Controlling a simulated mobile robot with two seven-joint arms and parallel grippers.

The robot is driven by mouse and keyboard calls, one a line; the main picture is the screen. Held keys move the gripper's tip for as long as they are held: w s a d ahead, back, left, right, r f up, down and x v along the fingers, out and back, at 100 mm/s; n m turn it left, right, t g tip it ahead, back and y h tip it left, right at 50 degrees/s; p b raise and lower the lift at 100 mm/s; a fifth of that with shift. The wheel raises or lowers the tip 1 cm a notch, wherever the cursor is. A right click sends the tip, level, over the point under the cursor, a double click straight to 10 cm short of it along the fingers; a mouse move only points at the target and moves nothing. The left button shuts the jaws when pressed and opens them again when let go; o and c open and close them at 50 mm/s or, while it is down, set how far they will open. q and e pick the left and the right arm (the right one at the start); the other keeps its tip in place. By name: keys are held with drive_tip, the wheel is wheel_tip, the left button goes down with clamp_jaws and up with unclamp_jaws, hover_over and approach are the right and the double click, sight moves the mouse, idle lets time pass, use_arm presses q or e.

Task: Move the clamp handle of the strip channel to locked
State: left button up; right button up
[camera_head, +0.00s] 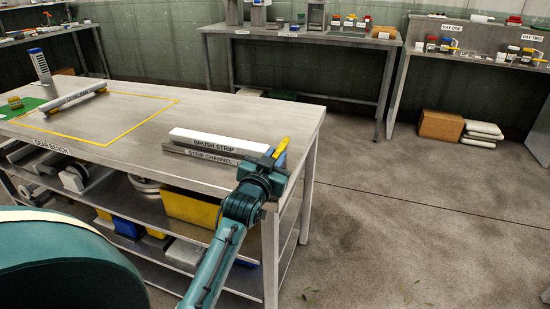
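The strip channel (200,153) is a grey labelled bar lying along the near right part of the bench top. A white brush strip (215,141) lies directly behind or on it; I cannot tell which. The yellow clamp handle (281,149) sticks up at a slant at the channel's right end, near the bench's right edge.
The bench (130,140) has a yellow taped outline and a white labelled roller (72,101) at its left. A yellow bin (190,207) sits on the shelf below. Other tables with small jars stand at the back. The floor right of the bench is clear.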

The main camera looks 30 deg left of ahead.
use_arm(q)
clamp_jaws()
use_arm(e)
drive_tip(key=shift+f, duration=0.2)
drive_tip(key=shift+s+r, duration=0.1)
drive_tip(key=shift+r, duration=0.05)
use_arm(q)
drive_tip(key=shift+a+r+m+h+p, duration=0.2)
drive_tip(key=shift+m+h+p, duration=0.1)
drive_tip(key=shift+h+p, duration=0.15)
drive_tip(key=shift+a+m+h, duration=0.15)
drive_tip(key=shift+m+h, duration=0.15)
drive_tip(key=shift+h, duration=0.15)
drive_tip(key=shift+a+m+t+h+p, duration=0.15)
drive_tip(key=shift+m+t+h+p, duration=0.15)
drive_tip(key=shift+m+h+p, duration=0.35)
drive_tip(key=shift+a+f+m+h, duration=0.15)
drive_tip(key=shift+a+m+h, duration=0.1)
drive_tip(key=shift+h, duration=0.7)
use_arm(e)
drive_tip(key=shift+w+a+f+g, duration=0.15)
drive_tip(key=shift+a+g, duration=0.05)
drive_tip(key=shift+a, duration=0.3)
drive_tip(key=shift+w+a+f+g, duration=0.1)
drive_tip(key=shift+a+f+g, duration=0.1)
drive_tip(key=shift+a, duration=0.25)
drive_tip(key=shift+d, duration=0.1)
